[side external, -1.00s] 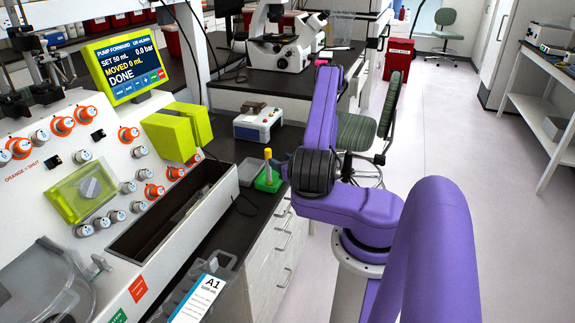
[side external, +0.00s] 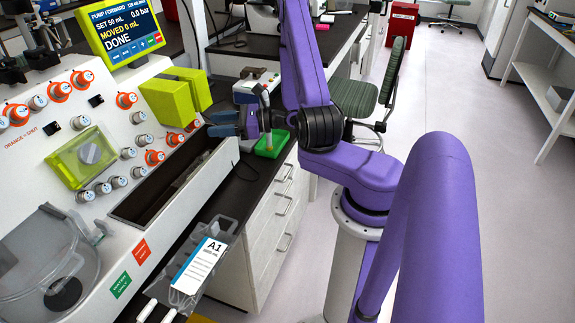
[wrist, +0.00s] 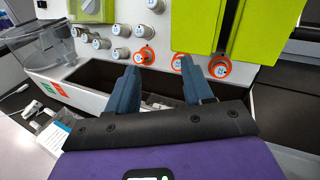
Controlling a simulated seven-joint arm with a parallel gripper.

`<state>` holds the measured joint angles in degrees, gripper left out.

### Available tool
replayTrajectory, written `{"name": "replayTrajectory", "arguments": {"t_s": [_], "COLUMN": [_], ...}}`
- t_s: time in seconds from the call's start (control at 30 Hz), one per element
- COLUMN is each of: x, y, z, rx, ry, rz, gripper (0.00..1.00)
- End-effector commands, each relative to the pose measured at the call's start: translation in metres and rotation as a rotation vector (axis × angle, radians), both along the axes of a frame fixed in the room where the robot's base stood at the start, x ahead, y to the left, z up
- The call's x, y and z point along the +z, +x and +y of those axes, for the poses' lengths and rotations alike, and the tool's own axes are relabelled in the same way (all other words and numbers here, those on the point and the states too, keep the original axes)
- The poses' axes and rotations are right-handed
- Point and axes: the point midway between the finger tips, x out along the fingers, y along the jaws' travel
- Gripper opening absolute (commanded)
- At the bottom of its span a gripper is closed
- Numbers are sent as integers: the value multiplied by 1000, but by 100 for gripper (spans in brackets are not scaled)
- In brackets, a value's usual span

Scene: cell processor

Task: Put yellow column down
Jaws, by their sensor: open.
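The yellow column (side external: 268,139) stands upright in the green holder (side external: 271,147) on the dark bench. Only its lower part shows clearly, and my wrist partly hides its top. My gripper (side external: 222,124) is just left of the column, with its fingers pointing left toward the machine. In the wrist view my gripper (wrist: 162,68) has its two blue-grey fingers spread apart, with nothing between them. The column does not show in the wrist view.
The white machine with orange and grey knobs has an open dark trough (side external: 165,185) along its front. Lime-green blocks (side external: 175,97) sit close behind my gripper. A clear container labelled A1 (side external: 200,262) is at the front. A small white device (side external: 250,88) stands behind the holder.

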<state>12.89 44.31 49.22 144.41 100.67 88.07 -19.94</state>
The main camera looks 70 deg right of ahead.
Motion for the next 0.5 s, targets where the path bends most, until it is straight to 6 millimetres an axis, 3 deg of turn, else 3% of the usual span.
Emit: {"name": "replayTrajectory", "arguments": {"t_s": [0.1, 0.27, 0.5], "x": [15, 28, 39], "y": [1, -15, -66], "z": [47, 103, 167], "rx": [250, 572, 1043], "ry": [-52, -125, -269], "rz": [-21, -45, -88], "gripper": [51, 51, 51]}}
